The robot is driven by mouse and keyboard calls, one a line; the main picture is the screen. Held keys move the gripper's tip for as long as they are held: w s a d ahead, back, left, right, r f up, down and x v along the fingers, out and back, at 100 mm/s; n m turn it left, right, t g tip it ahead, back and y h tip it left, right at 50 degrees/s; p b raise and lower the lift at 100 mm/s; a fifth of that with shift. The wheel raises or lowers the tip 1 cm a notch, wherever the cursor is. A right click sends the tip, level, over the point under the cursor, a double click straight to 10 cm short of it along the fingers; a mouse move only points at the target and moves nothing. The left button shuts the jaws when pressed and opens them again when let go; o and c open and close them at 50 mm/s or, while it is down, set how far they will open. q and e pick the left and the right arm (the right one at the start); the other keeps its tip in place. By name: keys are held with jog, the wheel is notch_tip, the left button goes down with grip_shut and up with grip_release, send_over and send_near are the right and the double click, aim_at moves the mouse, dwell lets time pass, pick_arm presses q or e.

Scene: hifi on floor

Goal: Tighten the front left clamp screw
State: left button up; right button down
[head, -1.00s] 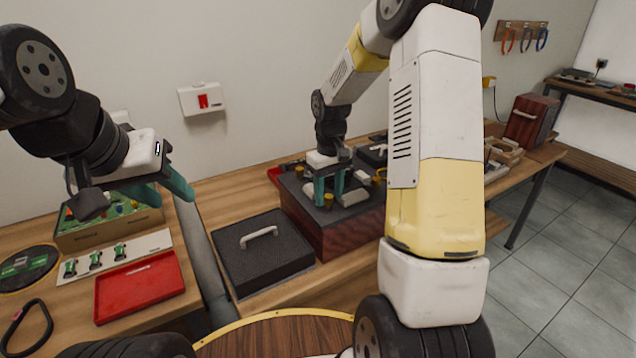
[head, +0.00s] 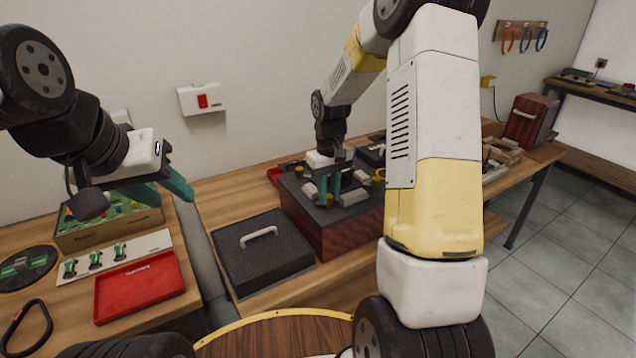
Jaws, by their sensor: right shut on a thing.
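The hifi unit (head: 345,238) is a box with a dark top and reddish wood sides on the bench. Several brass-coloured clamp screws stand on its top, one at the back left (head: 299,170) and one at the right (head: 377,181). My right gripper (head: 328,201) points down over the front left of the top. Its teal fingers are shut on the front left clamp screw, which is mostly hidden between them. My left gripper (head: 168,194) is open and empty, above the left bench and away from the unit.
A dark lid with a pale handle (head: 262,262) lies in front of the unit. A red tray (head: 140,287), a strip of green parts (head: 95,262) and a green board in a box (head: 110,232) are on the left bench. My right arm hides the unit's right side.

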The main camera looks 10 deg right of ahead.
jog(key=m, duration=1)
jog(key=shift+a+m, duration=0.1)
jog(key=shift+m, duration=0.2)
jog(key=m, duration=1)
jog(key=shift+w, duration=0.1)
jog(key=shift+m, duration=0.3)
jog(key=c, duration=1.2)
grip_release()
